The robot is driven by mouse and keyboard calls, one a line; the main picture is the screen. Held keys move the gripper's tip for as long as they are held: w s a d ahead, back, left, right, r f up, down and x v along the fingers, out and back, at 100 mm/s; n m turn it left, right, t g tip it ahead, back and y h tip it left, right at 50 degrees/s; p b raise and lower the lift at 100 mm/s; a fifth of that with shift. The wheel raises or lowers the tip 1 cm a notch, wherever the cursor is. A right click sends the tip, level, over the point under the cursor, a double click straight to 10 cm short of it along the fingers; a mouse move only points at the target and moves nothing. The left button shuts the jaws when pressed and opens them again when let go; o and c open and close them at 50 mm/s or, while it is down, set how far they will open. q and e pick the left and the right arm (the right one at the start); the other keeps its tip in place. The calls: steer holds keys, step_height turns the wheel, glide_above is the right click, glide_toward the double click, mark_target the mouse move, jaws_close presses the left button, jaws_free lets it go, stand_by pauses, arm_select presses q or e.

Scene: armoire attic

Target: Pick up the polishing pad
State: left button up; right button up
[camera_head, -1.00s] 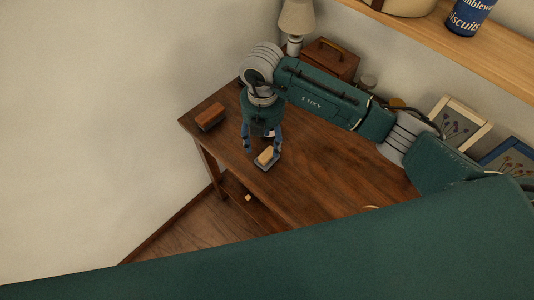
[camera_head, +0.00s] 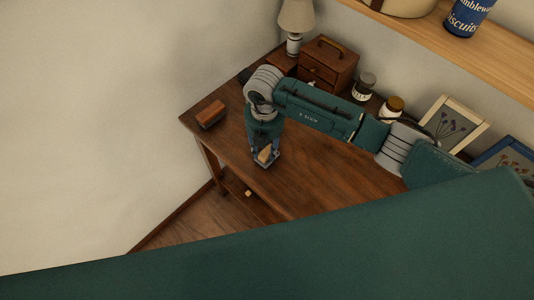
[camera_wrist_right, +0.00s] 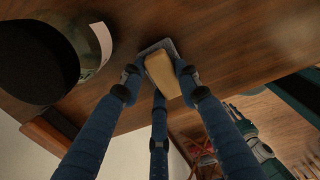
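The polishing pad (camera_head: 265,154), a tan block on a grey base, lies on the wooden table near its front edge. My right gripper (camera_head: 265,158) points down at it, with fingers on either side. In the right wrist view the pad (camera_wrist_right: 160,73) sits between the blue fingers of the right gripper (camera_wrist_right: 158,78). The fingers are spread around it, close to its sides; any contact is hard to make out. The pad appears to rest on the table. My left gripper does not show in the head view.
A brown block (camera_head: 211,114) lies at the table's left end. A lamp (camera_head: 295,22), a small drawer chest (camera_head: 327,63), jars (camera_head: 363,86) and framed pictures (camera_head: 453,121) stand along the back. A shelf (camera_head: 480,54) hangs above. The table (camera_head: 320,178) is clear right of the pad.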

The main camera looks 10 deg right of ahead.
mark_target(266, 149)
stand_by(0.3)
steer(key=shift+r, duration=0.55)
step_height(266, 149, up, 19)
steer(key=shift+b, duration=1.05)
steer(key=o, duration=0.4)
steer(key=c, duration=0.3)
steer(key=shift+d+f, duration=0.1)
steer(key=shift+f, duration=0.05)
